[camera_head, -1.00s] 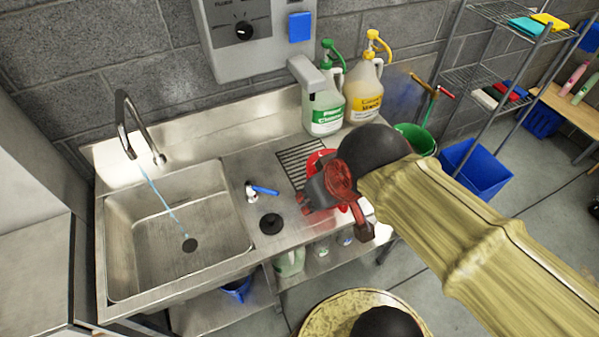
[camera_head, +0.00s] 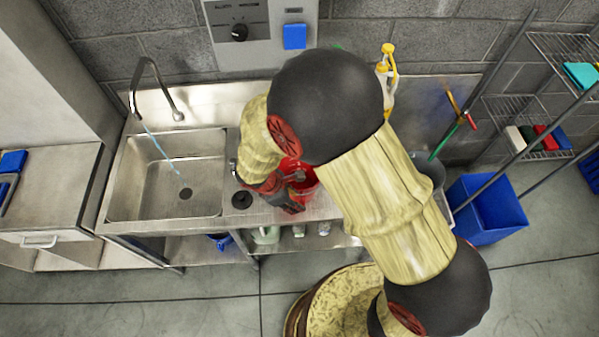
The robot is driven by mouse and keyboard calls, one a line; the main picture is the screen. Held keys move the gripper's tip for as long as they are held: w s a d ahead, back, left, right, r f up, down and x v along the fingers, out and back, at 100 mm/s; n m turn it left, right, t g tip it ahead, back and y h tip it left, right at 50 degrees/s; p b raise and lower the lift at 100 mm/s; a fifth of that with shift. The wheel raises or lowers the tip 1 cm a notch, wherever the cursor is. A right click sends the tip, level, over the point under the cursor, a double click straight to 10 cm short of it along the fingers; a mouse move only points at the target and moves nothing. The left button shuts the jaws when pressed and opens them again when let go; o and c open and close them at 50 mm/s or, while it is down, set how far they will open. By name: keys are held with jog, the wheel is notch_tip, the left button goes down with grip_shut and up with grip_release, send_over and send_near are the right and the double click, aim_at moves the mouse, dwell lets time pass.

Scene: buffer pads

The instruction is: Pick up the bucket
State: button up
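A red bucket (camera_head: 309,187) stands on the steel counter to the right of the sink, partly hidden by my arm and gripper. My gripper (camera_head: 293,192) is at the bucket's left side and rim, pointing to the right. One dark finger shows over the bucket's rim and another dark part lies at its near left side. I cannot tell whether the fingers touch the bucket or how far apart they are. The bucket's far side and handle are hidden.
Water runs from the faucet into the sink (camera_head: 137,205) at left. A blue bin (camera_head: 487,212) is on the floor at right, beside wire shelves (camera_head: 520,110). Small items sit on the shelf under the counter.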

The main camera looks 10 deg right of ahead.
jog(key=x, duration=0.8)
jog(key=shift+a+f, duration=0.2)
jog(key=shift+f, duration=0.25)
jog(key=shift+c, duration=0.7)
jog(key=c, duration=0.7)
grip_shut()
